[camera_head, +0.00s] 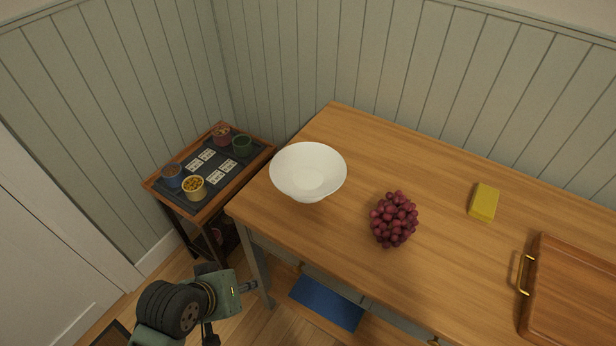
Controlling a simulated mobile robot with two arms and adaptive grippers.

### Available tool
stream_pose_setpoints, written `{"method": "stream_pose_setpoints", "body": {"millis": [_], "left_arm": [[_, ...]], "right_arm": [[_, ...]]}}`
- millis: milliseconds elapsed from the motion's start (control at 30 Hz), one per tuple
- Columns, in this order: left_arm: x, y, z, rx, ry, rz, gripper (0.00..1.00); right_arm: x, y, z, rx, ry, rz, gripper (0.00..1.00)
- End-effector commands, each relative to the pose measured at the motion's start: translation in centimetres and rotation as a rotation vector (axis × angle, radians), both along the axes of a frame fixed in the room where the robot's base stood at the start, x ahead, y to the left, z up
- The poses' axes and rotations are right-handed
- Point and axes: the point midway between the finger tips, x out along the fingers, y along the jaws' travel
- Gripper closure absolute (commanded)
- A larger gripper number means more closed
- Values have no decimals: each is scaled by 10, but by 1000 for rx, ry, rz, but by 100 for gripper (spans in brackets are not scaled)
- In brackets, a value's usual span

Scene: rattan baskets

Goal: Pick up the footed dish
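The footed dish (308,165) is a wide white bowl with a narrow base. It stands upright on the left end of the wooden table and looks empty. My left arm shows at the bottom left, its dark ribbed joint and grey-green end (225,293) below the table's left end. It is well apart from the dish. Whether its fingers are open or shut cannot be made out. My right gripper is not in view.
A grape bunch (394,220) lies right of the dish. A yellow sponge (484,202) and a wooden tray with a brass handle (575,290) are further right. A small side table (260,154) with several small pots and cards stands left. Panelled walls close the back.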

Motion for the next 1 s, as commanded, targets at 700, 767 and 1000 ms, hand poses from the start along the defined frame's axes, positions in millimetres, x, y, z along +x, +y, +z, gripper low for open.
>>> {"method": "stream_pose_setpoints", "body": {"millis": [700, 767, 1000], "left_arm": [[193, -100, 75, -869, 203, 602, 66], [198, -104, 71, -873, 206, 607, 66], [208, -116, 61, -872, 204, 604, 66]], "right_arm": [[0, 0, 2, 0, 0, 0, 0], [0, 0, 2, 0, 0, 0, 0], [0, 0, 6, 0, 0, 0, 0]]}}
